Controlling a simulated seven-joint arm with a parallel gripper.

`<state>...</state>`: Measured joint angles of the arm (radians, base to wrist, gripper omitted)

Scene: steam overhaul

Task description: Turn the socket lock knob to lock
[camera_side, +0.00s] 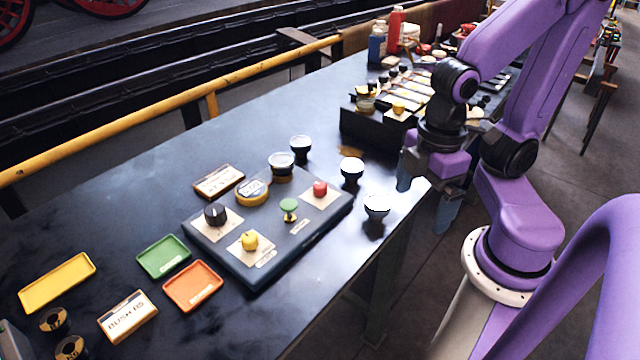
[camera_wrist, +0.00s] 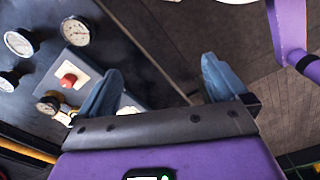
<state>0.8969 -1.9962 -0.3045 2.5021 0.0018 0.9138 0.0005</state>
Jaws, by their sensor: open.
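A dark control box (camera_side: 270,255) lies on the table in the side view. On it are a black round knob (camera_side: 215,214), a yellow knob (camera_side: 250,240), a green mushroom-shaped knob (camera_side: 289,206) and a red knob (camera_side: 320,188). Their labels are too small to read, so I cannot tell which is the socket lock knob. The red knob also shows in the wrist view (camera_wrist: 68,80), left of my fingers. My gripper (camera_side: 425,194) is open and empty, by the table's right edge, apart from the box. Its blue fingers stand wide apart in the wrist view (camera_wrist: 162,72).
Dial gauges (camera_side: 352,169) (camera_side: 376,206) stand between the box and my gripper. A yellow tray (camera_side: 57,283), a green tray (camera_side: 163,257) and an orange tray (camera_side: 193,287) lie left of the box. A black stand (camera_side: 368,131) with several items is behind.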

